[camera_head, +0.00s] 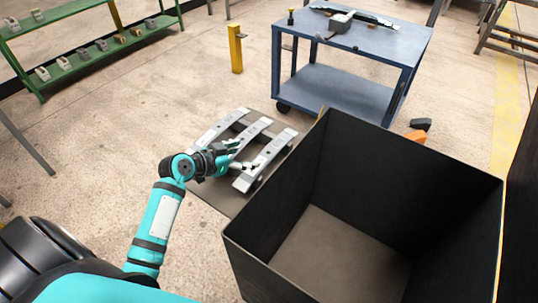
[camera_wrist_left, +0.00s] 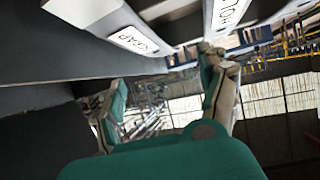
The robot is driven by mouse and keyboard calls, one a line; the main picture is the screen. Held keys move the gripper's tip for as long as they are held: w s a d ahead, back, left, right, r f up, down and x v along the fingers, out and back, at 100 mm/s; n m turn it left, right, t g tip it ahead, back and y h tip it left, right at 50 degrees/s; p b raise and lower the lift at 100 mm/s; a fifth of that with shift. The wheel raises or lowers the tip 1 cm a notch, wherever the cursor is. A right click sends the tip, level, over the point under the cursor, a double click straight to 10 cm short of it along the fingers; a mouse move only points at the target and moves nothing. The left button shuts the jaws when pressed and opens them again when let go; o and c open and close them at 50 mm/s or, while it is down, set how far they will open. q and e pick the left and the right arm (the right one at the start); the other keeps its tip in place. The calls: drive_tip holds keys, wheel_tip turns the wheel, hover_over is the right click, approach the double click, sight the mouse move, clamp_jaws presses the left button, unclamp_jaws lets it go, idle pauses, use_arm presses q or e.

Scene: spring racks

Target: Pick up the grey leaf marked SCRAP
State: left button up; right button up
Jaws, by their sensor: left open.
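The grey leaf marked SCRAP (camera_wrist_left: 100,18) shows in the upper left of the left wrist view, its white label partly legible. Another grey leaf (camera_wrist_left: 232,14) with a different label lies to its right there. In the head view, three grey leaves lie side by side on a low rack; their labels are too small to read, so I cannot tell which is SCRAP. My left gripper (camera_head: 243,163) is beside the middle and right leaves (camera_head: 268,158). In the left wrist view its fingers (camera_wrist_left: 165,95) are apart, with nothing between them. My right gripper is out of view.
A large, open black bin (camera_head: 262,237) stands just right of the rack. A blue cart (camera_head: 375,42) with parts on it is behind. A yellow post (camera_head: 236,50) and a green shelf (camera_head: 80,63) stand farther back. The floor left of the rack is clear.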

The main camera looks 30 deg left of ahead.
sight(268, 152)
use_arm(q)
drive_tip(key=x, duration=1.1)
drive_tip(key=shift+s+d+f, duration=0.1)
drive_tip(key=shift+d, duration=0.2)
drive_tip(key=shift+s, duration=0.1)
clamp_jaws()
